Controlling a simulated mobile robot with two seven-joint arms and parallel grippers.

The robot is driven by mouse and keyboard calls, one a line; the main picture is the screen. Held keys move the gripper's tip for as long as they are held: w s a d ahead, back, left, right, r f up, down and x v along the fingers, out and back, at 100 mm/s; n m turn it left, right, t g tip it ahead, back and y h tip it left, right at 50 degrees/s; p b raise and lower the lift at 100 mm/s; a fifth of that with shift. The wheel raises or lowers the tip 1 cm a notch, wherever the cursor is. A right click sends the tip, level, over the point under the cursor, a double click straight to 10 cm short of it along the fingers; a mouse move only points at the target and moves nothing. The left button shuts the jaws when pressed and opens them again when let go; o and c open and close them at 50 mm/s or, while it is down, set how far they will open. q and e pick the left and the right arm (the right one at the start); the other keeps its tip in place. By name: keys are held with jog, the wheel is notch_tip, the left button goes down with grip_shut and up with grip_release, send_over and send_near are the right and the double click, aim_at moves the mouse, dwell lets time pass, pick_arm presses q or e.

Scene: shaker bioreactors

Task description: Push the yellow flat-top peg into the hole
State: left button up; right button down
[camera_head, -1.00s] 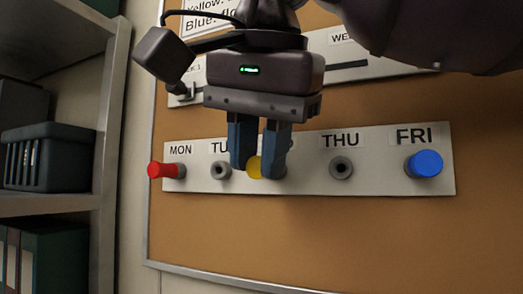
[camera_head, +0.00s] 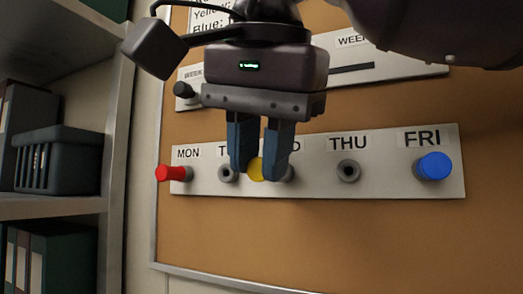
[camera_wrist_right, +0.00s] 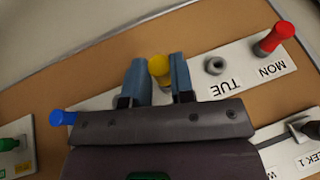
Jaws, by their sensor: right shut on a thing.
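My right gripper (camera_head: 258,172) is shut on the yellow peg (camera_head: 256,169), in front of the white day board (camera_head: 310,185). The peg also shows between the blue fingers in the right wrist view (camera_wrist_right: 159,68). The peg is at the WED position, just right of the TUE hole (camera_head: 228,173). A grey ring shows partly behind the right finger. Whether the peg is in the WED hole cannot be told, as the fingers cover it. My left gripper is not in view.
A red peg (camera_head: 172,173) sits at MON and a blue peg (camera_head: 433,166) at FRI. The THU hole (camera_head: 348,171) is empty. A second board with a slot (camera_head: 350,68) is above. A shelf with a dark basket (camera_head: 62,158) stands at the left.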

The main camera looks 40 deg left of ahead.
jog(key=shift+s, duration=0.1)
jog(key=shift+s+d+b, duration=0.2)
jog(key=shift+s, duration=0.5)
jog(key=shift+s+d+b, duration=0.15)
jog(key=shift+s+b, duration=0.05)
jog(key=shift+s, duration=0.5)
